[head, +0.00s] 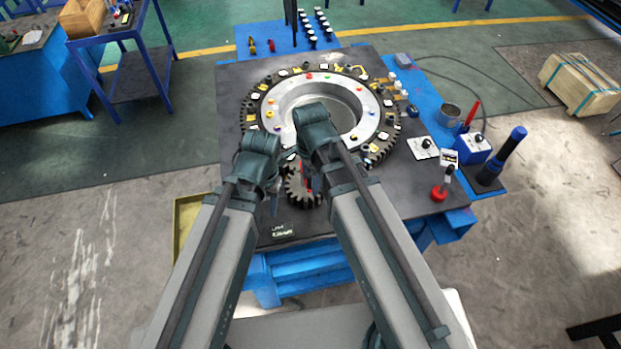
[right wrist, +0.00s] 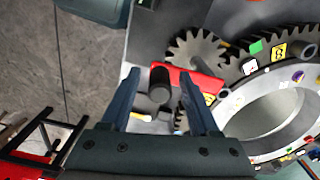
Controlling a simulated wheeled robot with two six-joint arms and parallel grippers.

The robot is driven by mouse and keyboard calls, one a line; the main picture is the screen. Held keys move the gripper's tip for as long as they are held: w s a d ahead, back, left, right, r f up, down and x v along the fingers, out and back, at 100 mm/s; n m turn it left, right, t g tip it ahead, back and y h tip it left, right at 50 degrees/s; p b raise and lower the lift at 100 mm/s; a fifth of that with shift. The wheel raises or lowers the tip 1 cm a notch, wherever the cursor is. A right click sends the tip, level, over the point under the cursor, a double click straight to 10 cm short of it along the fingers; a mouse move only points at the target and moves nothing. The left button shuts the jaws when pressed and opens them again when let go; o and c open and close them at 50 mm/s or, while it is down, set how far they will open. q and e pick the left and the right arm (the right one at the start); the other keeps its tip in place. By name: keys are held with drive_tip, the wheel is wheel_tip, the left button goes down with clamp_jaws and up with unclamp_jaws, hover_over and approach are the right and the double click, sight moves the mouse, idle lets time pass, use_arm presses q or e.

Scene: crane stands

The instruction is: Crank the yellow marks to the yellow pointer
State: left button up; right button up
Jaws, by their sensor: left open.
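A dark toothed ring (head: 392,137) with coloured tiles, some yellow, surrounds a pale inner ring with coloured dots. A small gear (head: 303,190) sits at its near side, partly behind my arms; it also shows in the right wrist view (right wrist: 188,46). A red crank arm (right wrist: 202,82) with a black handle (right wrist: 160,84) is beside that gear. My right gripper (right wrist: 161,92) is open, with the black handle between its fingers and gaps on both sides. My left gripper (head: 274,207) is open beside the small gear, its fingers partly hidden. I cannot identify the yellow pointer for certain.
The dark tabletop (head: 240,85) carries the ring. A red-based lever (head: 440,190), a blue box (head: 474,149) and a dark blue cylinder (head: 505,152) stand at the right. A wooden crate (head: 580,85) is on the floor beyond. My two arms are close together.

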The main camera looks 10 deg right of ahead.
wheel_tip(320, 180, up, 14)
drive_tip(key=p, duration=1.3)
drive_tip(key=shift+p, duration=0.4)
drive_tip(key=shift+f, duration=0.15)
